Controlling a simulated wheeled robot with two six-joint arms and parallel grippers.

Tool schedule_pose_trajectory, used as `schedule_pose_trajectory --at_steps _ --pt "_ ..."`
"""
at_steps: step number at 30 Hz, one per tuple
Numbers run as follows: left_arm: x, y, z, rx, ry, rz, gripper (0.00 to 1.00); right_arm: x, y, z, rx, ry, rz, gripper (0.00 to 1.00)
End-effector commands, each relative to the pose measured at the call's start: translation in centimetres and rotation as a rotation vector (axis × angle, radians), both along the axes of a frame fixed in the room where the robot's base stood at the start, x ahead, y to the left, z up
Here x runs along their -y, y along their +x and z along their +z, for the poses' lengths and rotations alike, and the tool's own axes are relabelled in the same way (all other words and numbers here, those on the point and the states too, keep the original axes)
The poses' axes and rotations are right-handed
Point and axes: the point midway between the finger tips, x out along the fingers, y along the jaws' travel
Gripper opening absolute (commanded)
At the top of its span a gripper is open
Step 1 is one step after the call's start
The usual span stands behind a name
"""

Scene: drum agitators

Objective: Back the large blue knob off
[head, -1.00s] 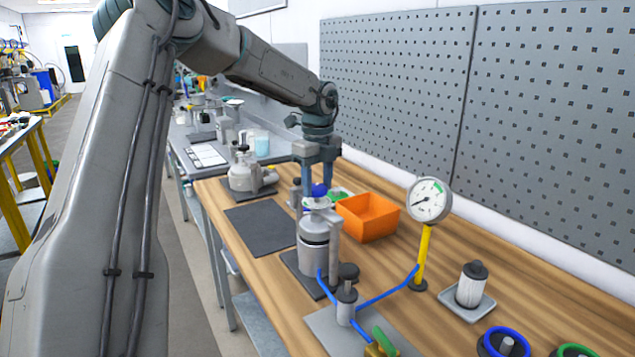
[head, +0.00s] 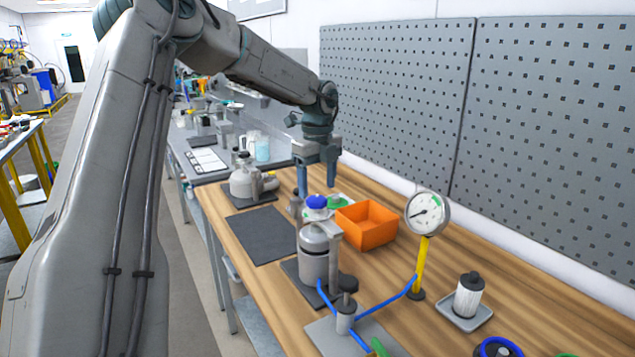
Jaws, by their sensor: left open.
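The large blue knob (head: 317,202) sits on top of a grey cylindrical unit (head: 314,255) on the wooden bench. My left gripper (head: 317,190) points down with its two fingers spread apart, just above and around or behind the knob. Its fingertips look close to the knob's height; I cannot tell whether they touch it. Nothing is held between the fingers. My right gripper is not in view.
An orange bin (head: 367,224) stands right of the unit. A gauge (head: 427,213) on a yellow post, blue hoses and a white-and-black canister (head: 468,295) on a tray (head: 465,313) lie nearer. A dark mat (head: 258,233) is bare at left.

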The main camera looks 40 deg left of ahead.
Motion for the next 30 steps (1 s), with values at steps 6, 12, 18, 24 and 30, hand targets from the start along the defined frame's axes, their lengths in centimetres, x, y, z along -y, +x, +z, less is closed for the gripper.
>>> schedule_pose_trajectory --at_steps 6,12,18,24,30 --pt "0.0 0.0 4.1 0.0 0.0 0.0 0.67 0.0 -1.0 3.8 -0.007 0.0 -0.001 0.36" --pt "0.0 0.0 6.6 -0.001 -0.001 0.0 0.67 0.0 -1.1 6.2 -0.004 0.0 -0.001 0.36" --pt "0.0 0.0 7.5 -0.001 -0.001 0.0 0.67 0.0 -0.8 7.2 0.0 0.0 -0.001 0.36" --pt "0.0 0.0 7.4 -0.001 -0.001 0.0 0.67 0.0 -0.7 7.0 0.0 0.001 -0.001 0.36" --pt "0.0 0.0 7.4 -0.001 -0.001 0.0 0.67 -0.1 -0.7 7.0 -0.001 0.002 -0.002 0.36"
